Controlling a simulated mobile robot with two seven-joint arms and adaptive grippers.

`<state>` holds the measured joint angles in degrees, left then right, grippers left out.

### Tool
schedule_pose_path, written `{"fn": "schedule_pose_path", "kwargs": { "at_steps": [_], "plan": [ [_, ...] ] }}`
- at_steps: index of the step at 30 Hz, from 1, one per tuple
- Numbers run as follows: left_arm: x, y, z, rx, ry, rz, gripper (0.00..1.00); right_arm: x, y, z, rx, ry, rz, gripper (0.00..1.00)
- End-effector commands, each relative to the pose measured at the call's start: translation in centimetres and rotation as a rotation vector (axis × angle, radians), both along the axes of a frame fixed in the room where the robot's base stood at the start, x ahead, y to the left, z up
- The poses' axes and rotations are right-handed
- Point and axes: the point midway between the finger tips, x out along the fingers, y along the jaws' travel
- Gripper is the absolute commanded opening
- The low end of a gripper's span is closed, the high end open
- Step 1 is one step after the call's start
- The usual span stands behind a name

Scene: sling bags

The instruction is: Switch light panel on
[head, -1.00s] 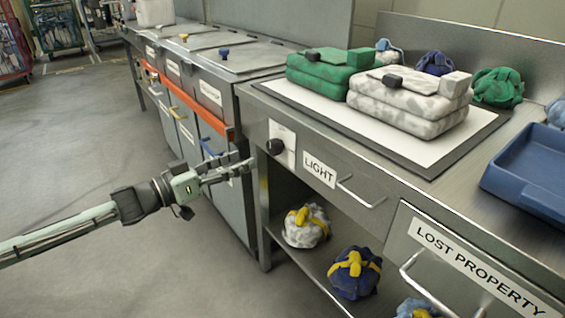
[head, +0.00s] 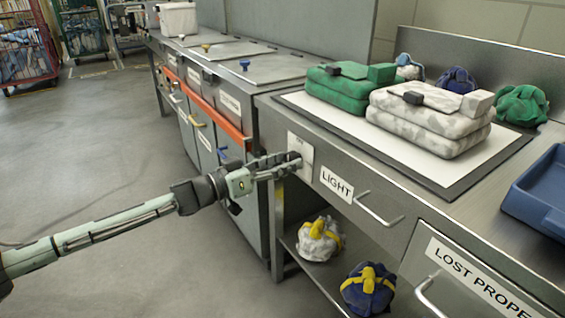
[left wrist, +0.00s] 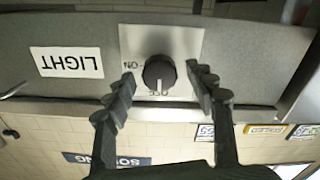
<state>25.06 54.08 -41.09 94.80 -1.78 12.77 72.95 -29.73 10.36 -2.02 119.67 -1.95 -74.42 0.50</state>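The black knob (left wrist: 159,72) sits on a pale switch plate (left wrist: 178,45) with ON and OFF lettering, seen upside down in the left wrist view. The knob's light mark appears to point toward OFF. My left gripper (left wrist: 164,78) is open, its fingertips on either side of the knob with gaps. In the head view my left gripper (head: 293,164) reaches the plate (head: 300,145) and mostly hides the knob. The LIGHT label (head: 336,184) is to the plate's right. The light panel (head: 350,131) lies on the counter as a white surface. My right gripper is not in view.
A green bag (head: 343,88) and a grey-white patterned bag (head: 430,118) lie on the panel. A drawer handle (head: 380,209) sticks out right of the label. A blue tray (head: 540,190) is at right. Wrapped bundles (head: 320,240) sit on the shelf below. Floor at left is clear.

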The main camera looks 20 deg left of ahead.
Motion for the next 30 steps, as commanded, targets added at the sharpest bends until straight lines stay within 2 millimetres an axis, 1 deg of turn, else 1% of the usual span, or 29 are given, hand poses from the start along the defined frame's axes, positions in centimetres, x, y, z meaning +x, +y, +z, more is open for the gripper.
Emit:
{"fn": "schedule_pose_path", "kwargs": {
  "at_steps": [1, 2, 11, 19, 22, 24, 27, 30],
  "plan": [
    [0.0, 0.0, 0.0, 0.000, 0.000, 0.000, 0.47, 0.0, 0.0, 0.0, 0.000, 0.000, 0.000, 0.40],
    [0.0, 0.0, 0.0, 0.000, 0.000, 0.000, 0.43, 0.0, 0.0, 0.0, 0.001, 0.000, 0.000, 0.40],
    [0.0, 0.0, 0.0, 0.000, 0.000, 0.000, 0.06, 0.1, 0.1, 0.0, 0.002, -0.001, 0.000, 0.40],
    [0.0, 0.0, 0.1, 0.021, -0.016, 0.000, 0.06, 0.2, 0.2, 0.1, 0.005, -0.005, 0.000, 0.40],
    [0.0, 0.0, 0.1, 0.049, -0.038, 0.000, 0.06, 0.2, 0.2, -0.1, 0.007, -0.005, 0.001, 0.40],
    [0.0, 0.0, 0.1, 0.077, -0.062, 0.000, 0.06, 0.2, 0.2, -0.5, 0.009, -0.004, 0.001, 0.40],
    [0.0, 0.0, 0.2, 0.133, -0.105, 0.000, 0.06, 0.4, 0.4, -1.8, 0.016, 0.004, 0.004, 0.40],
    [0.0, 0.0, 0.2, 0.197, -0.155, 0.000, 0.06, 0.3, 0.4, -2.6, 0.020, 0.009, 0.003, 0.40]
  ]
}}
